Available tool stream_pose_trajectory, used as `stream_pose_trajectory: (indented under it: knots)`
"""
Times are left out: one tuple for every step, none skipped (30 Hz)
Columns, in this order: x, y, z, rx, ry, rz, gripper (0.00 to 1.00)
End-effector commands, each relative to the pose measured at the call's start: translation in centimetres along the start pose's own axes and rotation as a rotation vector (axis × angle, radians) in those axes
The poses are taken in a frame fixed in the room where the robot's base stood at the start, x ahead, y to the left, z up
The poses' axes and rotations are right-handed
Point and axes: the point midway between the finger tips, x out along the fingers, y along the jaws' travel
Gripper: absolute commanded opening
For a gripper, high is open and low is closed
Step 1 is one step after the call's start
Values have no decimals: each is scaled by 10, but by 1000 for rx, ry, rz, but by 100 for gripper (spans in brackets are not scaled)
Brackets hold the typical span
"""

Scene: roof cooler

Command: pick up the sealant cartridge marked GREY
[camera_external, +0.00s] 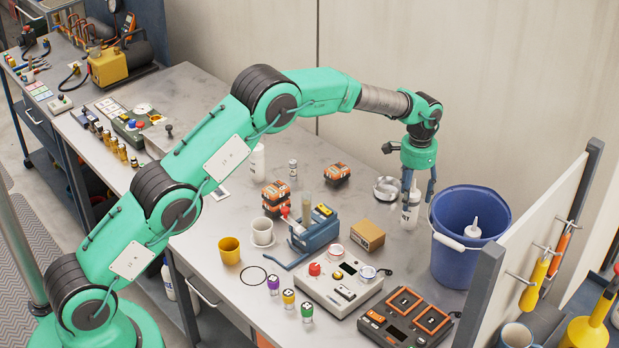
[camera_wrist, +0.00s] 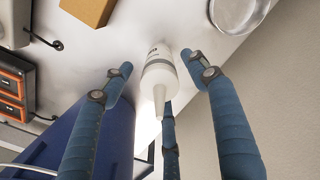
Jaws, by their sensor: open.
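A white sealant cartridge (camera_external: 410,208) with a pale nozzle stands on the bench below my gripper (camera_external: 420,192), left of the blue bucket. In the wrist view the cartridge (camera_wrist: 160,74) points its nozzle towards the camera. Its label is too small and turned away to read. My gripper (camera_wrist: 158,82) is open, with blue fingers spread around the cartridge; a gap shows on both sides. Another white nozzled cartridge (camera_external: 473,229) is in the bucket, its lower part hidden. A white cylinder (camera_external: 257,163) stands behind the orange-black packs; its marking cannot be read.
The blue bucket (camera_external: 446,258) is close on the right, and also shows in the wrist view (camera_wrist: 105,142). A metal dish (camera_external: 386,188) and a cardboard box (camera_external: 367,236) are close by. A tool panel (camera_external: 540,250) stands at the right edge.

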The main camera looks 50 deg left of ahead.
Motion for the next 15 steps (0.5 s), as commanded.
stream_pose_trajectory:
  knots:
    - [8, 0, 1, 0, -2, 0, 59]
    - [12, 0, 1, 0, -3, 0, 59]
    - [18, 0, 1, 0, -3, 0, 59]
    - [21, 0, 1, 0, -3, 0, 59]
    - [24, 0, 1, 0, -2, 0, 59]
    - [28, 0, 1, 0, -2, 0, 59]
    - [31, 0, 1, 0, -1, 0, 59]
    - [33, 0, 1, 0, -1, 0, 59]
    - [36, 0, 1, 0, -2, 0, 59]
    - [37, 0, 1, 0, -2, 0, 59]
    - [38, 0, 1, 0, -1, 0, 59]
    - [39, 0, 1, 0, -1, 0, 59]
    - [39, 0, 1, 0, -1, 0, 59]
    - [39, 0, 1, 0, -1, 0, 59]
    - [39, 0, 1, 0, -1, 0, 59]
